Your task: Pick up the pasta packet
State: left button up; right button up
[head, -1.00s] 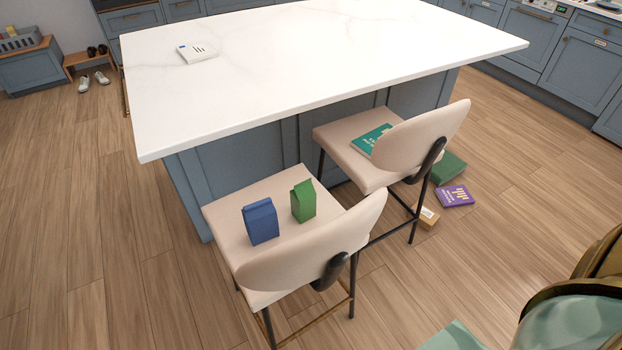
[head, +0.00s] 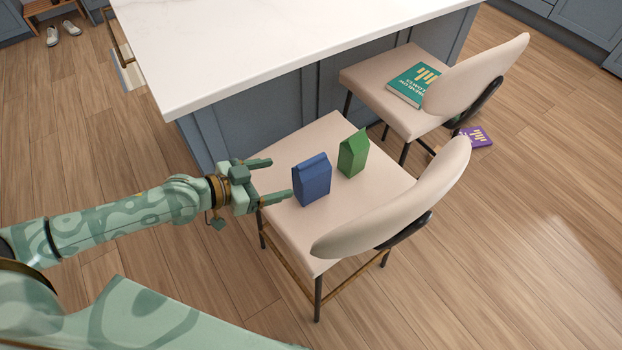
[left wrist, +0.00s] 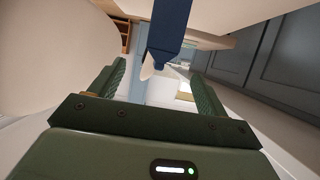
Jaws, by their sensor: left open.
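Two upright packets stand on the seat of the nearer chair: a blue packet (head: 312,179) and a green packet (head: 353,154) behind it to the right. I cannot read a label on either, so I cannot tell which is pasta. My left gripper (head: 281,178) is open and empty at the left edge of the seat. Its fingers point at the blue packet, a short gap away. In the left wrist view the blue packet (left wrist: 170,28) shows at the top, beyond the open fingers. My right gripper is not in view.
The nearer chair's backrest (head: 400,200) rises in front of and right of the packets. The white island top (head: 270,45) overhangs behind. A second chair (head: 375,80) holds a teal book (head: 414,85). A purple box (head: 476,137) lies on the floor beyond. Floor at right is clear.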

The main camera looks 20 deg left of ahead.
aim_at(309, 170)
pick_arm(q)
jog(key=x, duration=0.5)
jog(key=shift+w+d+f+b, duration=0.2)
jog(key=shift+w+b, duration=0.05)
jog(key=shift+b, duration=0.15)
jog(key=b+x, duration=0.1)
jog(key=x, duration=0.4)
jog(key=shift+a, duration=0.15)
jog(key=shift+w+d+f, duration=0.2)
jog(key=shift+w+d, duration=0.1)
jog(key=shift+w, duration=0.1)
jog(key=shift+c, duration=0.3)
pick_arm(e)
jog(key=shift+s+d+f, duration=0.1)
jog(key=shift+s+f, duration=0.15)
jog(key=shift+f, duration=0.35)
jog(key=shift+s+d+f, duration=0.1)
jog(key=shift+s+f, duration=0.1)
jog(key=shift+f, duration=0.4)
pick_arm(q)
jog(key=c, duration=1)
jog(key=shift+r, duration=0.1)
jog(key=c, duration=0.4)
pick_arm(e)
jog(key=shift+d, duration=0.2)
